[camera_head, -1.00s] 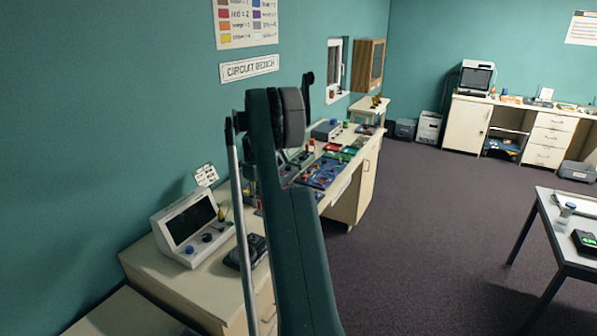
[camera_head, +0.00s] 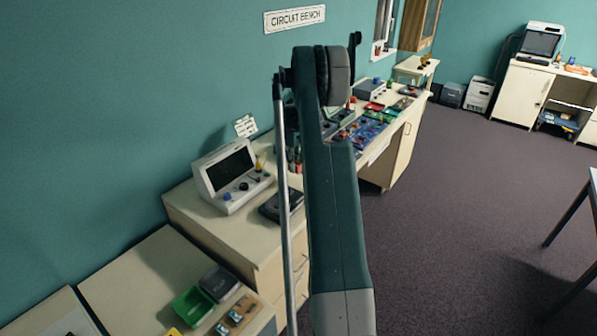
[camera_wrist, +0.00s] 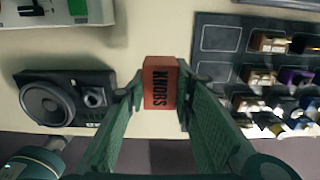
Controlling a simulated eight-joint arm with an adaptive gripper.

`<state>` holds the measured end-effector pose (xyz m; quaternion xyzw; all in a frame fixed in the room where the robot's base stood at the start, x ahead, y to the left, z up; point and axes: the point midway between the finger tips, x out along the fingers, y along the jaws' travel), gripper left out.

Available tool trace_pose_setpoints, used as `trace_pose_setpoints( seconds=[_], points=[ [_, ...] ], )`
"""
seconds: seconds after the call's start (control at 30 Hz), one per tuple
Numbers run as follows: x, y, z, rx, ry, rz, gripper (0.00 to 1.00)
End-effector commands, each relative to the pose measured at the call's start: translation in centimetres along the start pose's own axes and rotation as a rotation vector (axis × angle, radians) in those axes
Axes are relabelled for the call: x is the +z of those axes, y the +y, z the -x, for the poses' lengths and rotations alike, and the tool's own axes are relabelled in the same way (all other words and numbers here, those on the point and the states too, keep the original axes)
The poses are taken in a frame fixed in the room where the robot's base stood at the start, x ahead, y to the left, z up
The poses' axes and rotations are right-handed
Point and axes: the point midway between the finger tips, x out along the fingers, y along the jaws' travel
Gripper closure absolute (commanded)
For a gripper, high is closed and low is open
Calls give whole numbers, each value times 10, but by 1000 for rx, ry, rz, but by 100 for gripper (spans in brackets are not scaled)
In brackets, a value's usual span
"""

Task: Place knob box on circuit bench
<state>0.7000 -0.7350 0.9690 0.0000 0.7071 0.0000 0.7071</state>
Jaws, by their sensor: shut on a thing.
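The knob box is an orange-red block marked KNOBS (camera_wrist: 160,84). My gripper (camera_wrist: 161,92) is shut on it, with a green finger on each side. The box is over the pale top of the circuit bench (camera_wrist: 150,38); I cannot tell whether it touches the surface. In the head view the circuit bench (camera_head: 190,205) runs along the teal wall under its sign. My arm crosses in front of the bench there and hides its middle, and I cannot make out the gripper or the box.
In the wrist view a black speaker unit (camera_wrist: 62,98) lies left of the box and a dark compartment tray (camera_wrist: 225,65) right. A white console (camera_wrist: 50,12) is beyond. In the head view a lower table (camera_head: 135,270) with a green bin (camera_head: 192,306) stands nearest.

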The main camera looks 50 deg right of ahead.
Motion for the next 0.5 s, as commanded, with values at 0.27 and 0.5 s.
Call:
trace_pose_setpoints(
  seconds=[0.27, 0.5],
  points=[
    [0, 0, -15, 0, 0, 0, 87],
    [0, 0, -15, 0, 0, 0, 87]
  ],
)
